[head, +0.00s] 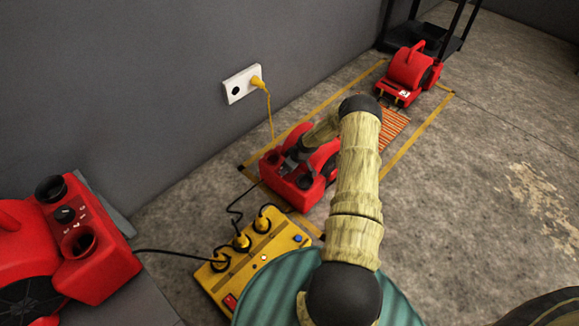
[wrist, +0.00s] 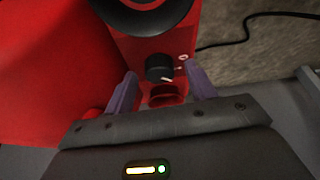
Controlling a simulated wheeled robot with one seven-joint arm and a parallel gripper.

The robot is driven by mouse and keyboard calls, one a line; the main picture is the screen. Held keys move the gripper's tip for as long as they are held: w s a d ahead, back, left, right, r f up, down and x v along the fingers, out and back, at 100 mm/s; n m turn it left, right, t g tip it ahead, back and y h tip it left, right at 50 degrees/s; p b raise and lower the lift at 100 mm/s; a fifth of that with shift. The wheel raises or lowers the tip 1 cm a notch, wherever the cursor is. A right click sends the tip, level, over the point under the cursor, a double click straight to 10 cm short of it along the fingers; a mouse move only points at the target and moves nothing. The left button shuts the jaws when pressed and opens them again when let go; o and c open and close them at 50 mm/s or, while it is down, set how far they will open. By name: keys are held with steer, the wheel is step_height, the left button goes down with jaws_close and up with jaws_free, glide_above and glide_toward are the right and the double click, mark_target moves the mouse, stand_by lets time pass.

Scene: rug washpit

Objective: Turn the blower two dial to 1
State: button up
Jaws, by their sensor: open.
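A red blower (head: 325,160) stands on the floor by the wall, in the middle of the head view. I cannot read a number on it. In the wrist view its red front (wrist: 190,40) carries a round black dial (wrist: 159,67) with a white pointer mark toward the lower right. Small pale markings lie right of the dial, too small to read. My gripper (wrist: 160,80) is open, its two purple fingers either side of the dial in the picture. I cannot tell whether they touch it. In the head view my gripper (head: 288,168) is over this blower's front, partly hiding it.
Another red blower (head: 95,265) with a dial stands at the left. A third red blower (head: 408,68) is at the back right. A yellow power box (head: 240,275) with black cords lies in front. A wall socket (head: 238,87) holds a yellow plug. Floor at right is clear.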

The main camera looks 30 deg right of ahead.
steer(key=p+v, duration=0.7)
steer(key=v, duration=1)
steer(key=s+a+r+m+g+h+p, duration=0.1)
steer(key=s+a+r, duration=0.2)
steer(key=a+r, duration=0.5)
steer(key=s+a+r+g+h+p, duration=0.1)
steer(key=s+a+r, duration=0.25)
steer(key=r, duration=0.85)
steer(key=s+a+r+m+p, duration=0.1)
steer(key=s+a+r+m, duration=0.1)
steer(key=s+a+r, duration=0.4)
steer(key=s+a+r+m+p, duration=0.15)
steer(key=s+a+r, duration=0.25)
steer(key=s+r, duration=0.45)
step_height(320, 180, up, 36)
steer(key=p, duration=3.6)
steer(key=shift+d+t+p, duration=0.25)
steer(key=shift+t+p, duration=0.05)
steer(key=shift+p, duration=0.1)
steer(key=shift+w+m, duration=0.1)
steer(key=shift+m, duration=0.15)
